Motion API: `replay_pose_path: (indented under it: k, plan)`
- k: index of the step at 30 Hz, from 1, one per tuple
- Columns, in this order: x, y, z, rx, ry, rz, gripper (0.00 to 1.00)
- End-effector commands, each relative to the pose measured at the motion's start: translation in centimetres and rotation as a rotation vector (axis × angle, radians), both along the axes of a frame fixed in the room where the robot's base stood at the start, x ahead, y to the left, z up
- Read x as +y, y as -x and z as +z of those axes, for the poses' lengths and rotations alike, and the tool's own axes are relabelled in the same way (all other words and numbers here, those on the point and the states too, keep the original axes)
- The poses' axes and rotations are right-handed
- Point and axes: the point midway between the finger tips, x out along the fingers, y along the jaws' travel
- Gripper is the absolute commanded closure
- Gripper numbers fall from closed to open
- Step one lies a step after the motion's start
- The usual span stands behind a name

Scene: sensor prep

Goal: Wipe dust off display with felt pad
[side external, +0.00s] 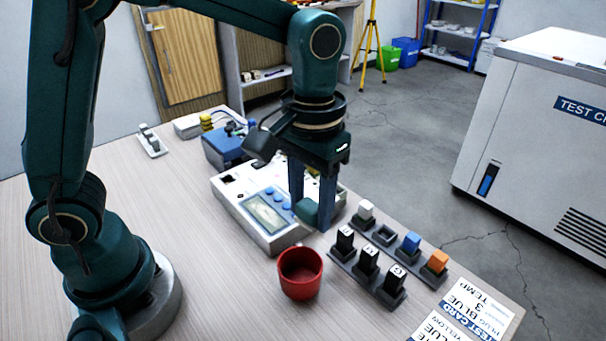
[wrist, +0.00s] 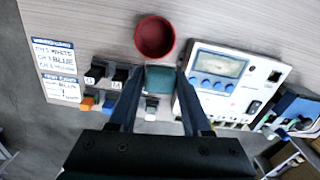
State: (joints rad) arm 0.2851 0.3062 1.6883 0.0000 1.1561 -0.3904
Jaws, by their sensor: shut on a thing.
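My gripper (side external: 312,205) points down over the front right corner of the white instrument. It is shut on a teal felt pad (side external: 307,211), which also shows between the fingertips in the wrist view (wrist: 160,79). The display (side external: 266,212) is a grey-green screen on the instrument's sloped face, left of the pad in the side view. In the wrist view the display (wrist: 219,64) lies to the right of the pad. The pad is apart from the screen; whether it touches the instrument's edge I cannot tell. Any dust is too small to make out.
A red cup (side external: 300,273) stands in front of the instrument (side external: 278,244). Holders with black, white, blue and orange blocks (side external: 388,265) stand to the right. Printed cards (side external: 466,308) lie at the table's right edge. A blue device (side external: 224,150) is behind.

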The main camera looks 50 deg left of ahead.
Motion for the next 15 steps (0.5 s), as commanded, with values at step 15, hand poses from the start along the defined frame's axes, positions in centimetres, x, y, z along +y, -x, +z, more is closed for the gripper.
replay_pose_path:
  k: [15]
  plan:
    - [6.6, 0.8, 1.5, -0.008, -0.002, 0.684, 0.96]
